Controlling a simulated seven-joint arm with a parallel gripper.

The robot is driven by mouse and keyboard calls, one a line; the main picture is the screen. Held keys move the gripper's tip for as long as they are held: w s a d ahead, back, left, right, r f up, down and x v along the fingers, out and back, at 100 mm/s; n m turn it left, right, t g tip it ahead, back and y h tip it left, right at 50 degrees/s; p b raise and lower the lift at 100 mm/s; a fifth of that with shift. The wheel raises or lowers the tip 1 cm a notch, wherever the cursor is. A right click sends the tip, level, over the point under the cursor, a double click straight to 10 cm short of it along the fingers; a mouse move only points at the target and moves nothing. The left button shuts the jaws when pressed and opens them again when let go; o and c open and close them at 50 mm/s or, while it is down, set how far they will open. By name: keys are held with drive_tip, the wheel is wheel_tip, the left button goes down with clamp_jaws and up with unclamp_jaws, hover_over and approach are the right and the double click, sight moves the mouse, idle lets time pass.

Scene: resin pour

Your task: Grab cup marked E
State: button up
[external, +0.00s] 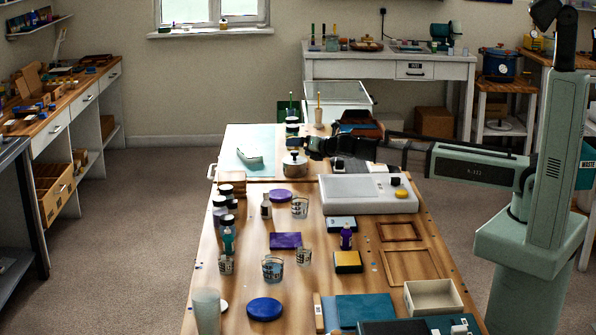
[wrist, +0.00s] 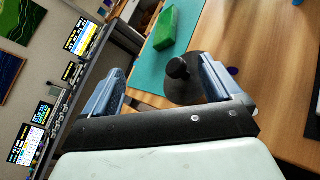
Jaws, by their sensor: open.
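Several small clear cups with dark markings stand on the wooden table in the external view: one at the middle (external: 299,208), one nearer (external: 272,269), one beside it (external: 304,256) and one at the left (external: 225,264). Their letters are too small to read, so I cannot tell which is E. My gripper (external: 299,143) is over the far part of the table, just above a lidded pot (external: 294,166), away from these cups. In the wrist view my gripper (wrist: 163,80) is open, its fingers apart with nothing held. No cup shows there.
In the wrist view a dark knob (wrist: 177,69) lies near the right finger, and a green block (wrist: 178,27) sits on a teal mat (wrist: 150,62). Dark-capped bottles (external: 228,236) line the table's left side. A pale device (external: 362,197) stands at right.

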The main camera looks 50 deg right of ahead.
drive_tip(key=s+a+r+n+t+y, duration=0.15)
drive_tip(key=s+a+n, duration=0.25)
drive_tip(key=s+a, duration=0.9)
drive_tip(key=s+a+r+n+t, duration=0.15)
drive_tip(key=s+a+n, duration=0.25)
drive_tip(key=s+a, duration=0.95)
approach(308, 199)
drive_tip(key=shift+w+a, duration=0.15)
drive_tip(key=shift+w, duration=0.85)
drive_tip(key=shift+w+a, duration=0.1)
drive_tip(key=shift+w, duration=0.95)
drive_tip(key=shift+w+a, duration=0.15)
drive_tip(key=shift+w, duration=1.65)
drive_tip(key=shift+w+a, duration=0.15)
drive_tip(key=shift+w, duration=1.7)
drive_tip(key=shift+r, duration=0.1)
drive_tip(key=shift+c, duration=0.2)
drive_tip(key=c, duration=1.1)
